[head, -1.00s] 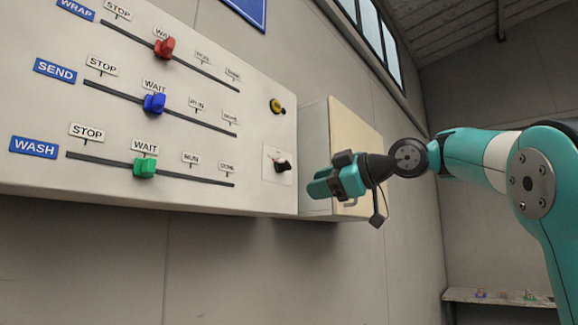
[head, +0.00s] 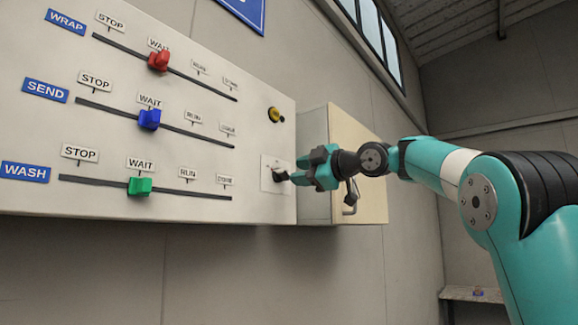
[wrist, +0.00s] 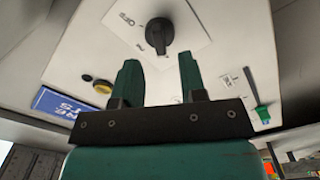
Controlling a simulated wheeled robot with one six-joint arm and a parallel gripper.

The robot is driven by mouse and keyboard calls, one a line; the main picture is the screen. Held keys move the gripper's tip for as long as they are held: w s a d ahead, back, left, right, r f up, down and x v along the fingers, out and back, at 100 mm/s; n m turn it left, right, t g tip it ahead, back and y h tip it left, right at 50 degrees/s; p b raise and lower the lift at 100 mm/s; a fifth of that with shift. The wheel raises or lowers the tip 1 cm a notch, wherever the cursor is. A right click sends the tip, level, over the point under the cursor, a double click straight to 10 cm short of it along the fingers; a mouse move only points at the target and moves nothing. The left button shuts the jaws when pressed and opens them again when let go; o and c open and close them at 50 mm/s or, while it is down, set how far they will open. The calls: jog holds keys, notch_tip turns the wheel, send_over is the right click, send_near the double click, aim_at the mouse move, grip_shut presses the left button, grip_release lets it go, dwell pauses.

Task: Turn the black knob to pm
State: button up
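In the head view the knob (head: 279,175) is at the panel's lower right, partly behind my fingers. My gripper (wrist: 158,75) is open in the wrist view, its two green fingers apart with nothing between them. The knob lies just beyond the fingertips, roughly centred on the gap. In the head view my gripper (head: 296,178) points at the knob from the right; I cannot tell whether it touches.
The panel (head: 200,95) also carries red (head: 158,60), blue (head: 150,119) and green (head: 140,186) sliders. A yellow button (head: 274,115) is above the knob. A beige cabinet (head: 360,170) with a handle stands right of the panel, behind my gripper.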

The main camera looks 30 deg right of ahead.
aim_at(287, 173)
jog(key=shift+p+x, duration=0.6)
jog(key=shift+x, duration=1.5)
grip_shut()
jog(key=shift+m, duration=0.3)
jog(key=m+p, duration=0.1)
jog(key=m, duration=0.4)
jog(key=shift+r+m, duration=0.1)
jog(key=shift+m, duration=0.2)
jog(key=m+p, duration=0.1)
jog(key=m, duration=0.4)
jog(key=shift+d, duration=0.1)
jog(key=shift+m, duration=0.4)
